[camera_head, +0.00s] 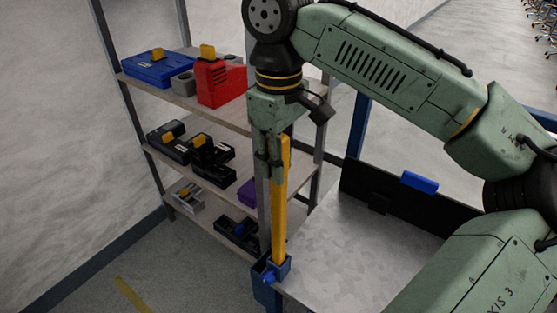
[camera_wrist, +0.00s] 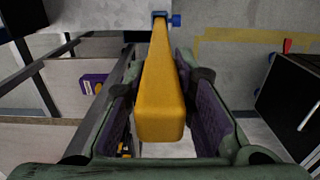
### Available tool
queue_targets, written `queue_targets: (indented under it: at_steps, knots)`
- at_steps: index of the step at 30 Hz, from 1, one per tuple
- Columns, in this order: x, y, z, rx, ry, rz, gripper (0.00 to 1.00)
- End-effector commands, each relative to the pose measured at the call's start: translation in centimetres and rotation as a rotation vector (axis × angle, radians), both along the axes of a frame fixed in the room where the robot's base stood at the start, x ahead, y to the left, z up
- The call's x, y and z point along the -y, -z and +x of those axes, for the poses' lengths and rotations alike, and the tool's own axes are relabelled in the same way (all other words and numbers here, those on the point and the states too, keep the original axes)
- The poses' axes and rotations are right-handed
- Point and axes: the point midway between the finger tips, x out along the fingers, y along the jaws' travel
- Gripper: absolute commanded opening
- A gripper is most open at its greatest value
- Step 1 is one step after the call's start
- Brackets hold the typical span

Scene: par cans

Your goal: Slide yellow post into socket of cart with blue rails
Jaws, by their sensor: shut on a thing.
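The yellow post (camera_head: 280,205) stands close to upright in my gripper (camera_head: 271,165), which is shut on its upper part. In the wrist view the post (camera_wrist: 161,95) runs away between the two finger pads toward the blue socket (camera_wrist: 160,16). The blue socket (camera_head: 265,272), with a blue knob on it, is at the near left corner of the cart (camera_head: 345,235) with a grey deck. The post's lower end meets the socket's mouth; I cannot tell how deep it sits. A blue rail (camera_head: 357,128) rises at the cart's far side.
A shelf rack (camera_head: 215,110) stands close behind and left of the cart. It holds a blue case (camera_head: 155,70), a red case (camera_head: 218,88) and several black tools. A black panel with a blue part (camera_head: 420,182) edges the deck. The deck's middle is clear.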

Motion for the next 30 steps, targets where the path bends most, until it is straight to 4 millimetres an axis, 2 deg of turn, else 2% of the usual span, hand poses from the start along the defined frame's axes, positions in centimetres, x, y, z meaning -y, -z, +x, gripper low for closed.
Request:
queue_targets:
  at_steps: [15, 28, 29, 30]
  knots:
    - [0.0, 3.6, 0.0, 0.0, -0.002, 0.0, 0.0]
    - [0.0, 4.0, 0.0, 0.001, 0.0, -0.001, 0.0]
    - [0.0, 4.0, 0.0, 0.001, 0.0, -0.001, 0.25]
    - [0.0, 4.0, 0.0, 0.001, 0.0, -0.001, 0.27]
